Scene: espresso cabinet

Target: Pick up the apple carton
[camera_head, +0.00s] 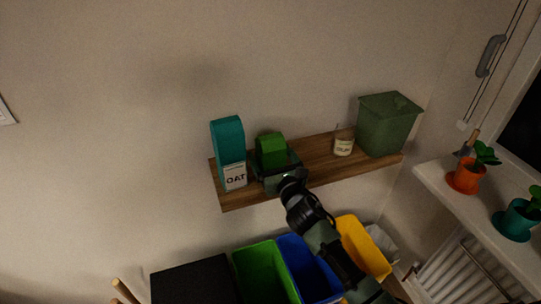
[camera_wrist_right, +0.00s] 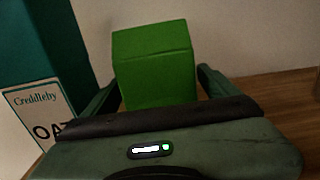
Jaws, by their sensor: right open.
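A plain green carton (camera_head: 271,150) stands on the wooden wall shelf (camera_head: 315,150); I see no lettering on it, but it fits the apple carton. My right gripper (camera_head: 276,169) is in front of it at shelf height. In the right wrist view the green carton (camera_wrist_right: 155,65) stands upright between the two open fingers, one on each side, with small gaps visible. Its lower part is hidden behind the gripper body. My left gripper is not in view.
A taller teal carton marked OAT (camera_head: 228,145) stands close on the left, near the left finger in the wrist view. A small labelled jar (camera_head: 343,146) and a green bin (camera_head: 388,124) stand further right. Colored bins, including a green one (camera_head: 262,270), are below the shelf.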

